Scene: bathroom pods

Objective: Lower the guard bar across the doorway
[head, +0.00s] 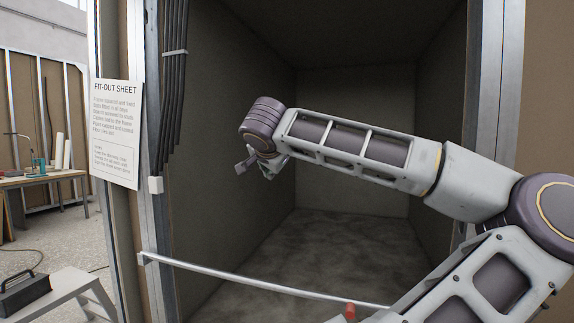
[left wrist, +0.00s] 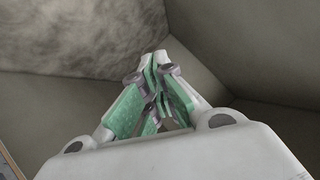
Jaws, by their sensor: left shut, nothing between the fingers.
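The guard bar (head: 250,279) is a thin silvery rail running low across the doorway in the head view. A red piece (head: 351,311) shows at the bar's right part, beside my arm. My left gripper (head: 257,169) is in front of the dark pod interior, above the bar and apart from it. In the left wrist view its green-padded fingers (left wrist: 157,62) are together and empty. My right gripper is not in view.
A fit-out sheet (head: 117,133) hangs left of the doorway, and dark cables (head: 174,80) run down the left post. A metal post (head: 488,110) edges the right side. A step stool (head: 72,297) and a workbench (head: 30,180) stand at left. The pod floor (head: 310,245) looks clear.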

